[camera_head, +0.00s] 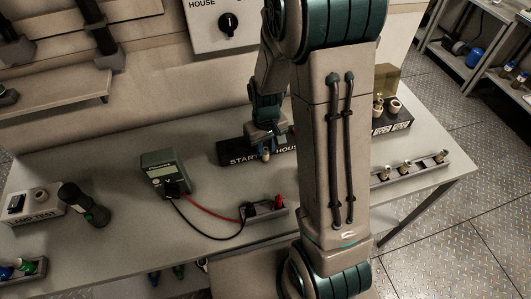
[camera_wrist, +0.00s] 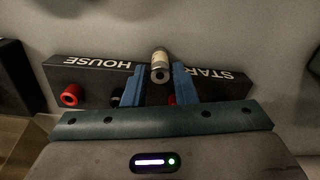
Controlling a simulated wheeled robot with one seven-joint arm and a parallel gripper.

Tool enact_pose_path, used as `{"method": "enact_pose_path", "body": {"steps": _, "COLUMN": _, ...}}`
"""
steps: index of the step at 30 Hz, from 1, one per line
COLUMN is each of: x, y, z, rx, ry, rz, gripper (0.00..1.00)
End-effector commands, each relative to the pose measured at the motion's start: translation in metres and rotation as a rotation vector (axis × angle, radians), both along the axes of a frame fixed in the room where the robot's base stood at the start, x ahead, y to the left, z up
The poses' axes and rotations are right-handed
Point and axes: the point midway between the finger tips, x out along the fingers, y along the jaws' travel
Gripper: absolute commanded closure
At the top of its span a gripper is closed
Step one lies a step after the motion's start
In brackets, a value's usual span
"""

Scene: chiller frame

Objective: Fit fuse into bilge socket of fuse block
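My gripper (camera_head: 266,148) has blue fingers and points down over a black block marked START and HOUSE (camera_head: 236,153). In the wrist view, a fuse (camera_wrist: 160,66) with a cream body and metal end stands between the fingertips, and the gripper looks shut on it. The fuse's lower end also shows in the head view (camera_head: 266,156). A black block (camera_head: 398,127) with cream round parts on top, likely the fuse block, stands at the right, partly behind my arm. Its label is too small to read, so I cannot pick out the bilge socket.
A grey rack (camera_head: 431,163) with several upright fuses lies at the table's right edge. A green meter (camera_head: 164,171) has leads to a small black holder (camera_head: 266,209).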

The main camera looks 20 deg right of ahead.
Motion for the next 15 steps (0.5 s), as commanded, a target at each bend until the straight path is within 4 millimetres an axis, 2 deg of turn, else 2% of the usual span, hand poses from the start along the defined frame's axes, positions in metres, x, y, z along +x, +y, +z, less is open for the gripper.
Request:
{"method": "enact_pose_path", "body": {"steps": 6, "x": -0.001, "y": 0.000, "z": -0.023, "rx": 0.000, "ry": 0.002, "rz": 0.000, "gripper": 0.75}}
{"method": "enact_pose_path", "body": {"steps": 15, "x": 0.000, "y": 0.000, "z": -0.027, "rx": 0.000, "ry": 0.000, "rz": 0.001, "gripper": 0.75}}
